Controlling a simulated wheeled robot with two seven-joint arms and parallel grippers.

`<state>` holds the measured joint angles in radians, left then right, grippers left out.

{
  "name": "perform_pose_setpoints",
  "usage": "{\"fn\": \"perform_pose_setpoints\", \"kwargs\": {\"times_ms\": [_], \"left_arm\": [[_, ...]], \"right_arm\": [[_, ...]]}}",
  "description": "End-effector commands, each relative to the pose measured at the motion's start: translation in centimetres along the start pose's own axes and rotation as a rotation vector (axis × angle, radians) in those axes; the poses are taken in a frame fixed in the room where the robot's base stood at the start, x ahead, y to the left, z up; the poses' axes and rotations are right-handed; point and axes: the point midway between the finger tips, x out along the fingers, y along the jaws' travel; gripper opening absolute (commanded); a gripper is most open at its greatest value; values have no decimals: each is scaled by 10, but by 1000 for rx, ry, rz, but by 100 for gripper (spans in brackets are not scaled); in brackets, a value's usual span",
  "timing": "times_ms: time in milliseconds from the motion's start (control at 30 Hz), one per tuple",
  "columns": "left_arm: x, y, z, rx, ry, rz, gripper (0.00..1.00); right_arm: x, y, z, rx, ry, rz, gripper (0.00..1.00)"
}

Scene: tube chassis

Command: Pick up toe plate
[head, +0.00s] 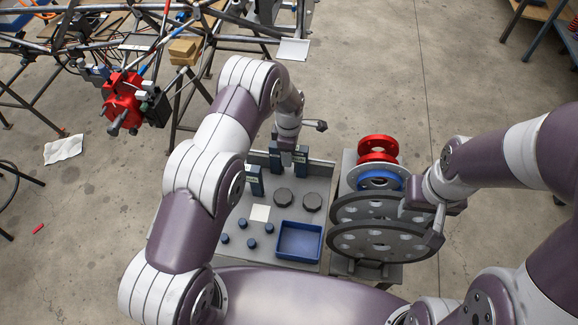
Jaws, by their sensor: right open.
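I cannot tell for sure which object is the toe plate. A small pale square plate (260,212) lies flat on the grey work surface (238,232), and a larger pale flat plate (293,49) is beside the tube chassis. My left gripper (297,148) is over the back of the work surface, by upright dark blue-grey pieces (255,181); its fingers are too small and hidden to read. My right gripper (428,216) is open beside the right edge of the large grey perforated discs (380,241), and I see nothing held in it.
Red discs (378,147) and a blue disc (380,178) share the rack with the grey discs. A blue tray (299,241), dark round pucks (312,201) and small blue knobs (225,239) occupy the work surface. The tube chassis (205,55) is at upper left.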

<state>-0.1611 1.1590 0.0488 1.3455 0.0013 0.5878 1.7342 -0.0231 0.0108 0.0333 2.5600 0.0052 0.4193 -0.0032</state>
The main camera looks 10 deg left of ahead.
Motion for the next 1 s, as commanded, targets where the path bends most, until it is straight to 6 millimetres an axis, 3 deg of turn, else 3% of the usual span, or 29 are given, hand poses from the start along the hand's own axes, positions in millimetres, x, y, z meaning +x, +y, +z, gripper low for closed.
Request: {"fn": "perform_pose_setpoints", "kwargs": {"times_ms": [200,233,400,1000], "left_arm": [[0,0,0,0,0,0,58],[0,0,0,0,0,0,51],[0,0,0,0,0,0,0],[0,0,0,0,0,0,0]], "right_arm": [[0,0,0,0,0,0,43],[0,0,0,0,0,0,43],[0,0,0,0,0,0,43],[0,0,0,0,0,0,43]]}}
